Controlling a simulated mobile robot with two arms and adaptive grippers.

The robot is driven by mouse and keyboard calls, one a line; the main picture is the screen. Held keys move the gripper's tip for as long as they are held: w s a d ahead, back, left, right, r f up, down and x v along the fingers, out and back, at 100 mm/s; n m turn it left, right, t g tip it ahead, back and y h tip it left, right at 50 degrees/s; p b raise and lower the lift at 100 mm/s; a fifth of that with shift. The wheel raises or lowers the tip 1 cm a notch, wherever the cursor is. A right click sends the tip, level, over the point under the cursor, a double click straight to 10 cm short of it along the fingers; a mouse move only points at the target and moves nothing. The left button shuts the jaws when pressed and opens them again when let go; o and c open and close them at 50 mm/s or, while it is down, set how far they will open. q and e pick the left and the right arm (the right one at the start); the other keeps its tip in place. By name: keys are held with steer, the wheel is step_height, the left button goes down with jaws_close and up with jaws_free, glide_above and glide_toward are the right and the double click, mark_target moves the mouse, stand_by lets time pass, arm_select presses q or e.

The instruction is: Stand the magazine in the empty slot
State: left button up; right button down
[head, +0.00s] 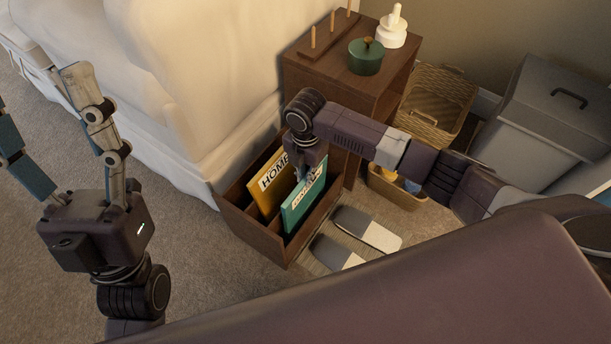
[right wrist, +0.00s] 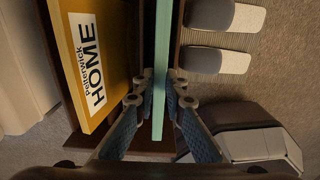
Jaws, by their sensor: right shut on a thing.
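The teal magazine (head: 301,205) is upright in the head view, its lower part inside or just over the right side of the wooden rack (head: 252,238). My right gripper (head: 311,173) is shut on its upper edge. In the right wrist view the magazine (right wrist: 161,75) shows edge-on between the two fingers of my right gripper (right wrist: 158,100). A yellow magazine (head: 266,194) marked HOME stands in the rack's left slot; it also shows in the right wrist view (right wrist: 68,35). The teal magazine's bottom edge is hidden. My left gripper (head: 40,90) is open and empty, far left.
A wooden cabinet (head: 347,100) with a green pot (head: 366,57) stands behind the rack. A pair of grey and white slippers (head: 366,229) lies right of it. A cream sofa (head: 170,80) is to the left. Baskets (head: 437,103) and a grey bin (head: 540,115) are at the right.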

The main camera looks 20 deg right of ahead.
steer(key=c, duration=2)
jaws_free()
steer(key=shift+f, duration=0.15)
